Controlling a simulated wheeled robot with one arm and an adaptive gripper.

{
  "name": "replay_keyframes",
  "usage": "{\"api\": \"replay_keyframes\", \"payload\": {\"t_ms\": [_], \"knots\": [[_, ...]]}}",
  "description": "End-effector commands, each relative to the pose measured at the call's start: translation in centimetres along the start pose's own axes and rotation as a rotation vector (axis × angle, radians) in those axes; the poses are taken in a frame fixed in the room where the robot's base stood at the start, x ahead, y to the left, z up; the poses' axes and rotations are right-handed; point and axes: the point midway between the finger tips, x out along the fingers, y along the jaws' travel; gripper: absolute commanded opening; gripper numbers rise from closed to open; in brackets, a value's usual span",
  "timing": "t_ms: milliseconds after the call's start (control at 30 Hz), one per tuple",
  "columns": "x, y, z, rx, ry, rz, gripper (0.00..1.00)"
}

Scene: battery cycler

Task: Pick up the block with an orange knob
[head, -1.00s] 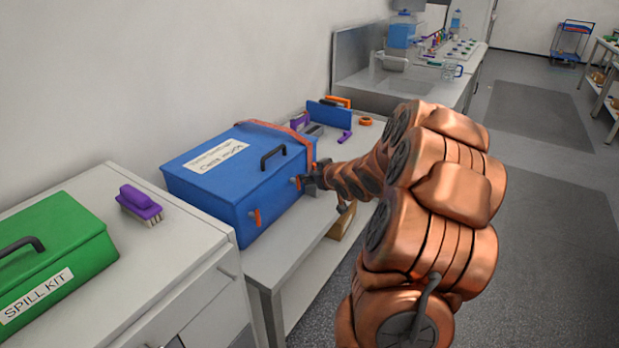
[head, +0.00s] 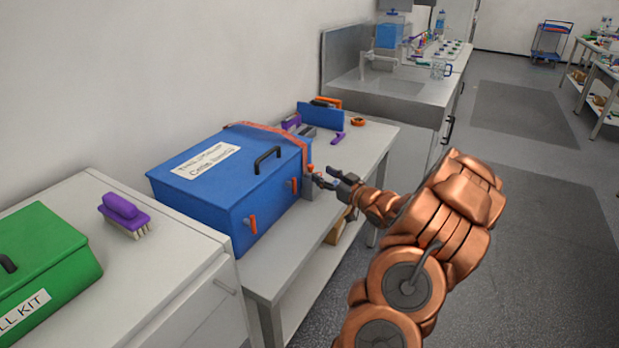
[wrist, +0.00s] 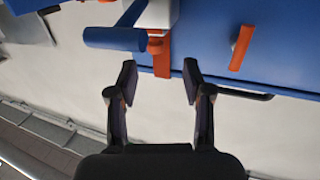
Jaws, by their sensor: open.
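The block with an orange knob is a small grey block (head: 308,189) standing on the table against the right front corner of the blue box. Its orange knob (head: 309,168) is on top. In the wrist view, a pale block (wrist: 164,13) shows at the top edge, partly cut off, with an orange knob (wrist: 155,44) facing my fingers. My gripper (head: 334,180) is just right of the block, open and empty. In the wrist view my open fingers (wrist: 160,73) are apart, short of the knob and roughly in line with it. Contact is not visible.
The blue box (head: 205,190) has a black handle and orange latches, close beside the block. A purple brush (head: 122,212) and a green spill kit (head: 45,260) are on the left cabinet. A blue panel (head: 322,116) stands behind.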

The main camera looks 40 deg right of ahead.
Motion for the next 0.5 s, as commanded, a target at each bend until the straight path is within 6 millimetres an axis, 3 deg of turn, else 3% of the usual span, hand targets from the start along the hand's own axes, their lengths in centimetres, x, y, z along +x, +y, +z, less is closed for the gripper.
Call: {"api": "replay_keyframes", "payload": {"t_ms": [500], "knots": [[4.2,0.4,0.5,-0.002,-0.001,-0.002,0.50]]}}
